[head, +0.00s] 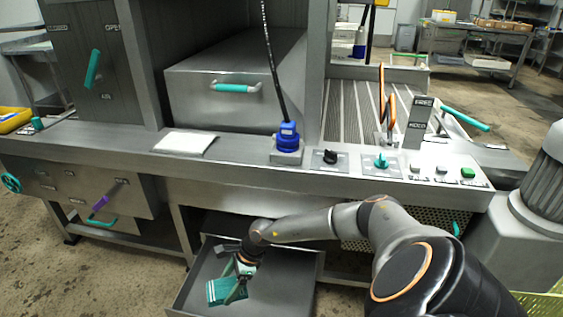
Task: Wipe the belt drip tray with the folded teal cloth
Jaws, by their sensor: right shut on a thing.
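The belt drip tray (289,282) is a grey metal tray, pulled out like a drawer below the front of the machine, low in the middle of the head view. My right arm reaches down into it from the right. My right gripper (237,289) is inside the tray outline, shut on the folded teal cloth (216,292). The cloth is over the left part of the tray floor; I cannot tell whether it touches the floor. The gripper hides part of the cloth. My left gripper is not in view.
Above the tray runs a metal ledge with a white sheet (183,142), a blue plug (288,136) with a black cable, and a control panel with knobs and buttons (441,168). Perforated mesh (405,215) lies right of the tray.

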